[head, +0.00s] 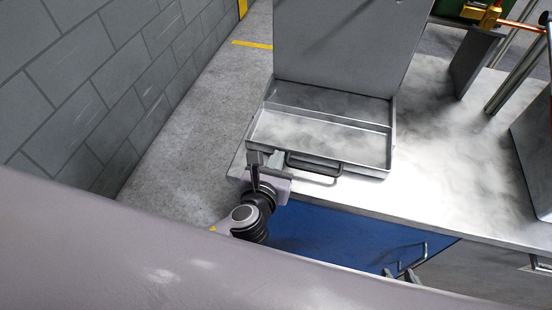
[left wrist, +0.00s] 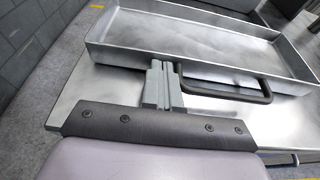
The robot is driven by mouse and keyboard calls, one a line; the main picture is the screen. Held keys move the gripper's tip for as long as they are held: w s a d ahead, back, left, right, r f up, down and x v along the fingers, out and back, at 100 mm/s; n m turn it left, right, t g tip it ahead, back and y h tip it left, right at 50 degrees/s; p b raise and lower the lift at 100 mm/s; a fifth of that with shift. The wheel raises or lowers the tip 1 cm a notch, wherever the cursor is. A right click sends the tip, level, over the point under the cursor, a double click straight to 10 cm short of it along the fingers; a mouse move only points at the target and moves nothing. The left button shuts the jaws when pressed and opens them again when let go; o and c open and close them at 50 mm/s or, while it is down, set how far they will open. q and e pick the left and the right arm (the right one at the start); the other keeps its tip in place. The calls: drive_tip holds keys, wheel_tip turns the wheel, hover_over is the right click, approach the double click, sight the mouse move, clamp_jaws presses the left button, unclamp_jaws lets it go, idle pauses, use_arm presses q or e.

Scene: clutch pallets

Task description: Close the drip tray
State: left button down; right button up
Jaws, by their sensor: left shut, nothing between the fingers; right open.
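The drip tray (head: 322,134) is a shallow grey metal tray, pulled out toward me from under an upright grey panel. Its inside is visible and looks empty. A dark bar handle (head: 313,166) is on its front wall. In the left wrist view the tray (left wrist: 215,71) and its handle (left wrist: 240,94) lie just ahead. My left gripper (head: 264,158) is at the tray's front left, left of the handle. Its fingers (left wrist: 165,66) are shut together and empty, with tips close to the front wall; I cannot tell if they touch.
The tray sits on a metal worktop (head: 440,190) beside the tall grey panel (head: 335,45). Below the worktop edge is a blue cabinet front (head: 340,237) with a metal handle. A grey block wall (head: 90,80) stands at left. Orange pipework (head: 490,15) and dark plates stand at right.

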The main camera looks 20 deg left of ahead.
sight(294, 111)
use_arm(q)
drive_tip(key=w, duration=1.3)
drive_tip(key=shift+w, duration=0.3)
drive_tip(key=shift+w+a+r, duration=0.1)
drive_tip(key=shift+r, duration=0.2)
use_arm(e)
drive_tip(key=shift+s+r, duration=0.15)
